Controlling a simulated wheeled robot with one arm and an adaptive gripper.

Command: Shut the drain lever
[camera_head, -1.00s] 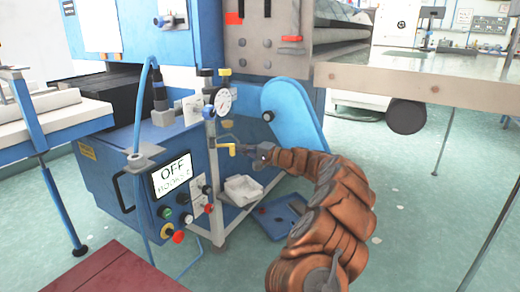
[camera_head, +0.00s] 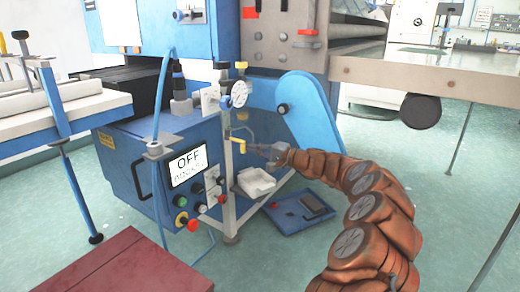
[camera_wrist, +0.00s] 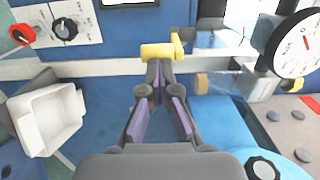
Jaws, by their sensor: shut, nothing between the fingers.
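The drain lever appears to be the yellow handle (camera_head: 237,146) on the thin pipe post at the front of the blue machine. In the wrist view its yellow grip (camera_wrist: 160,52) lies sideways just beyond my fingertips, with a bent yellow stem at its right end. My gripper (camera_wrist: 161,68) is shut and empty, its tips at the lever's near side; I cannot tell whether they touch it. In the head view my gripper (camera_head: 262,151) is small, right of the lever.
A white tray (camera_wrist: 48,112) is left of my gripper, and a pressure gauge (camera_wrist: 298,44) is at the right. A control panel with an OFF screen (camera_head: 188,167) and knobs stands left of the lever. A blue guard (camera_head: 310,112) rises behind my arm.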

